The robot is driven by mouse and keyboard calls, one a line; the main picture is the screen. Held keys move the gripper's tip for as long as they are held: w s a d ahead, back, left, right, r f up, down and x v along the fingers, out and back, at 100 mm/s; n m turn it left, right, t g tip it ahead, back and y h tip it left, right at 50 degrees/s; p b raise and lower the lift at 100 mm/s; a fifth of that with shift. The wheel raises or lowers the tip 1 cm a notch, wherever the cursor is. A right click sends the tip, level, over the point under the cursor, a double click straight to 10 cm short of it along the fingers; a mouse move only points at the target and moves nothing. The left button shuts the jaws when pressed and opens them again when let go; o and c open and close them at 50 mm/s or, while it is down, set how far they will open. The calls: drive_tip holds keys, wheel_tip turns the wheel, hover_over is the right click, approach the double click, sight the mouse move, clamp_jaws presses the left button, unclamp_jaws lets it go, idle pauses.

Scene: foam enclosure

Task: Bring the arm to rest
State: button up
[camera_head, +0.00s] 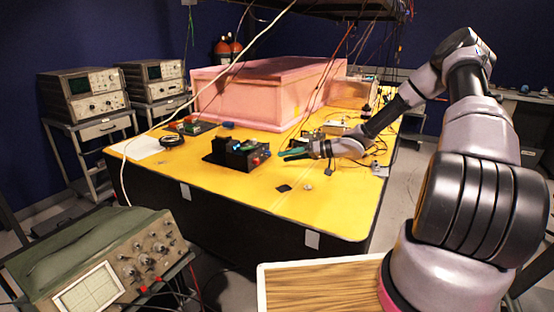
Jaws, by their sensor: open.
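My arm (475,140) rises at the right of the view, bends at a high elbow and reaches down to the left over the yellow table (310,207). My gripper (296,154) is above the middle of the table, with its greenish fingers pointing left. The fingers are apart, and nothing shows between them. The fingertips are close to the right side of a black device (240,153) with coloured knobs. I cannot tell whether they touch it.
A pink foam enclosure (262,90) stands at the back of the table. Cables hang from above. Oscilloscopes (85,95) stand on carts at the left, and a green one (110,260) is at the front left. The table's front right is mostly clear.

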drive_tip(key=shift+s+d+r, duration=0.1)
drive_tip(key=shift+s+d, duration=0.05)
drive_tip(key=shift+d, duration=0.15)
drive_tip(key=w+d+r+m+t+h, duration=0.2)
drive_tip(key=d+r+t+h, duration=0.1)
drive_tip(key=d+r+h, duration=0.65)
drive_tip(key=s+d+r+m+h, duration=0.1)
drive_tip(key=s+d+r+h, duration=0.15)
drive_tip(key=r, duration=0.35)
drive_tip(key=s+d+r+m+h, duration=0.2)
drive_tip(key=s+d+r, duration=0.2)
drive_tip(key=r, duration=0.2)
drive_tip(key=s+d+r+m+h, duration=0.1)
drive_tip(key=s+r+m, duration=0.1)
drive_tip(key=s+r, duration=0.35)
drive_tip(key=s+r+m+h, duration=0.1)
drive_tip(key=s+r, duration=0.2)
drive_tip(key=s, duration=0.5)
drive_tip(key=s+a+r+m+y, duration=0.1)
drive_tip(key=s+a+y, duration=0.1)
drive_tip(key=s, duration=0.5)
drive_tip(key=s+a+r+y, duration=0.2)
drive_tip(key=s+a, duration=0.1)
drive_tip(key=s, duration=0.5)
drive_tip(key=shift+s+a+r+m+g, duration=0.2)
drive_tip(key=shift+s+m+g, duration=0.1)
drive_tip(key=shift+m, duration=0.1)
